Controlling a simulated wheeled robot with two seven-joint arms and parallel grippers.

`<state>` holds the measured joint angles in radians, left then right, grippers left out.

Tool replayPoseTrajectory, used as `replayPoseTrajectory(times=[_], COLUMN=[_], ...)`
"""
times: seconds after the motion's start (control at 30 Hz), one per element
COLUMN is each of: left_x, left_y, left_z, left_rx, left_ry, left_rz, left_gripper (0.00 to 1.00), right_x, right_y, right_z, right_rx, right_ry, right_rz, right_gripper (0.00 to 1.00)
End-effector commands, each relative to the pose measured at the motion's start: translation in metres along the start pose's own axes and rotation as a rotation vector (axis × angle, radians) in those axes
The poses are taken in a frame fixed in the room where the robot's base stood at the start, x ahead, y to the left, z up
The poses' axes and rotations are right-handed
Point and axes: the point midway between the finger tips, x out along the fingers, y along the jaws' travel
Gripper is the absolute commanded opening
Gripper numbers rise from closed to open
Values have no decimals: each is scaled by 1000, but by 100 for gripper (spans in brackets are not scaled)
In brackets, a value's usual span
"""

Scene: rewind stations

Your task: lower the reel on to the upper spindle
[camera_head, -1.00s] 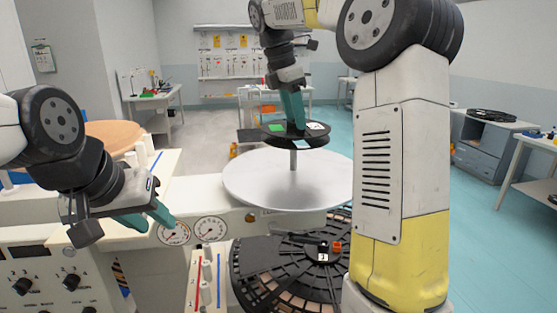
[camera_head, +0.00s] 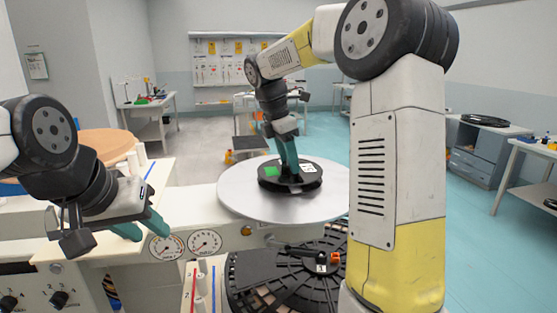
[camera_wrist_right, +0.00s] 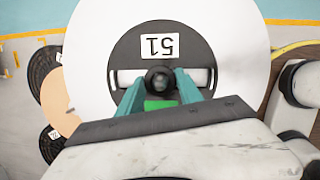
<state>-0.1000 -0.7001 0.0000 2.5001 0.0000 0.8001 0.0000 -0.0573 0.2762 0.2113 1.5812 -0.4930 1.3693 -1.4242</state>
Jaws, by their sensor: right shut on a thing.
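The black reel (camera_head: 268,184), with a green patch and a white label, lies level at the middle of the round silver plate (camera_head: 235,200). It looks down at plate level; a small gap cannot be ruled out. The upper spindle's post is hidden by it. My right gripper (camera_head: 292,172) points down and is shut on the reel's centre. In the right wrist view the reel (camera_wrist_right: 125,50) shows the label "51", and the teal fingers of my right gripper (camera_wrist_right: 160,85) flank a dark round hub. My left gripper (camera_head: 142,228) is open and empty above the pale machine.
Below the plate is a large dark segmented disc (camera_head: 265,280) with an arm and an orange knob. Two dials (camera_head: 183,243) sit on the machine front. A wooden disc (camera_head: 105,143) is at left. My right arm hides part of the right side.

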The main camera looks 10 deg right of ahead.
Motion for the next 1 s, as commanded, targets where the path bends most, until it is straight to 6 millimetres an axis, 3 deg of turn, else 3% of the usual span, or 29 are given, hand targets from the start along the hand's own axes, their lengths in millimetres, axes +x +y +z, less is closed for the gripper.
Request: replayPoseTrajectory(times=[0.23,0.27,0.33,0.37,0.73,0.87,1.0], left_x=[0,0,0,0,0,0,0], left_y=[0,0,0,0,0,0,0], left_z=[0,0,0,0,0,0,0], left_rx=[0,0,0,0,0,0,0], left_ry=[0,0,0,0,0,0,0], left_rz=[0,0,0,0,0,0,0], left_gripper=[36,36,36,36,36,36,36], right_x=[2,2,1,1,-3,-21,-51], right_y=[0,0,0,0,1,1,1], right_z=[0,0,0,0,0,0,0], right_rx=[0,0,0,0,1,0,1], right_ry=[0,0,0,0,0,0,0], right_rz=[0,0,0,0,3,6,6], right_gripper=[0,48,62,64,64,64,64])
